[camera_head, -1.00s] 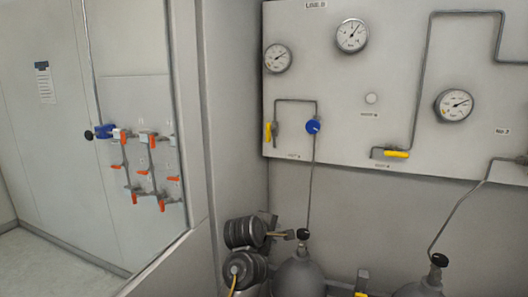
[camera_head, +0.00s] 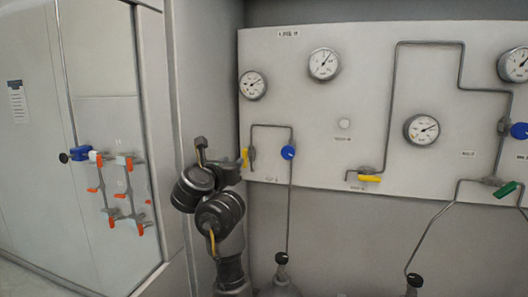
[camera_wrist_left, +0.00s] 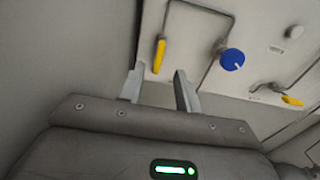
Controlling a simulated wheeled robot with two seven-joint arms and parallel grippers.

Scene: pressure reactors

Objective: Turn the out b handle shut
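Two yellow handles show on the grey gauge panel. One (camera_head: 246,157) hangs vertically at the panel's left edge; the other (camera_head: 369,179) lies level, farther right. Their small labels are too blurred to tell which is out b. My left gripper (camera_head: 203,149) is raised just left of the vertical handle, in front of the grey wall. In the left wrist view my left gripper (camera_wrist_left: 158,84) is open and empty, with the vertical yellow handle (camera_wrist_left: 160,56) ahead, in line with the gap between its fingers, apparently apart from them. My right gripper is not in view.
A blue knob (camera_head: 288,152) sits on the pipe right of the vertical handle. Gauges (camera_head: 324,64) and bent pipes cover the panel. A green handle (camera_head: 506,189) is at the right. Gas cylinder tops stand below. A left side panel bears orange handles (camera_head: 137,227).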

